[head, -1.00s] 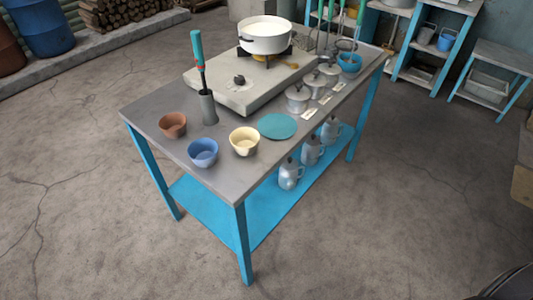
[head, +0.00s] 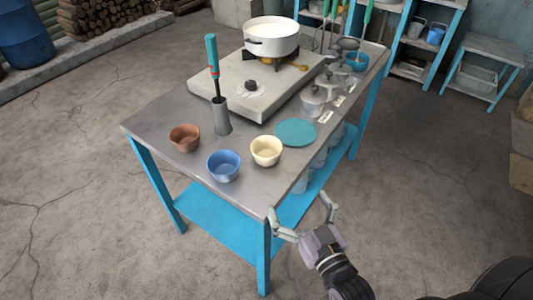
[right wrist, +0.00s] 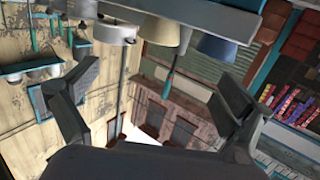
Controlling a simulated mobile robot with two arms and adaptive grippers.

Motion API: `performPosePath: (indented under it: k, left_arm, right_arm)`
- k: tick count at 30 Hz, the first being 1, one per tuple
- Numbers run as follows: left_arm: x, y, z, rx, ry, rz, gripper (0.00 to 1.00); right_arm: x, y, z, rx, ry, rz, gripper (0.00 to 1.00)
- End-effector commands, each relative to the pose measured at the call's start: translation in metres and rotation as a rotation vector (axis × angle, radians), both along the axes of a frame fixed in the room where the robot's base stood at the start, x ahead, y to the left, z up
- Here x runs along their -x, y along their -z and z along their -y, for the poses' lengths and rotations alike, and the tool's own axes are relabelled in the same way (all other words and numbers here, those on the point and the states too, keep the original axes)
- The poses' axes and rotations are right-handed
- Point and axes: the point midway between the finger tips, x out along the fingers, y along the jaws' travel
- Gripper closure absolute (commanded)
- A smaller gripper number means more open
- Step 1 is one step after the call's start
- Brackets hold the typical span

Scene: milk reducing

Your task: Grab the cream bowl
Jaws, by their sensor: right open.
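The cream bowl (head: 266,151) stands upright on the grey table top near its front edge, between the blue bowl and the teal disc. My right gripper (head: 299,207) is open and empty, below and to the right of the bowl in the head view, near the table's front edge. Its two fingers (right wrist: 155,100) are spread wide in the right wrist view, with the bowl beyond them. My left gripper is not in view.
The blue bowl (head: 223,165) stands close to the cream bowl's left, and a brown bowl (head: 185,138) further left. A teal disc (head: 296,132) lies to its right. A stove (head: 262,85) with a white pot (head: 271,38) stands behind. Lidded pots line the right side.

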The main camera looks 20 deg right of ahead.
Motion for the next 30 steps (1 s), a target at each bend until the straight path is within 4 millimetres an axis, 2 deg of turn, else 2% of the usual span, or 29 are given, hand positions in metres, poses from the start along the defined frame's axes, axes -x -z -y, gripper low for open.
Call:
performPosePath:
  k: [5, 18, 26, 30]
  left_arm:
    - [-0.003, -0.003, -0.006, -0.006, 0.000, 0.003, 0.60]
    - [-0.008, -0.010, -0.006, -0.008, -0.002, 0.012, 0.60]
    - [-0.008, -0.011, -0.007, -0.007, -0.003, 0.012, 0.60]
    - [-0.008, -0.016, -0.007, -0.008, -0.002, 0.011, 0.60]
  right_arm:
    - [-0.021, -0.004, -0.001, -0.001, 0.004, 0.021, 0.03]
    - [-0.103, 0.001, -0.007, -0.001, 0.003, 0.016, 0.03]
    - [-0.123, 0.003, -0.009, -0.002, 0.003, 0.014, 0.03]
    - [-0.140, -0.003, -0.010, -0.002, 0.003, 0.015, 0.03]
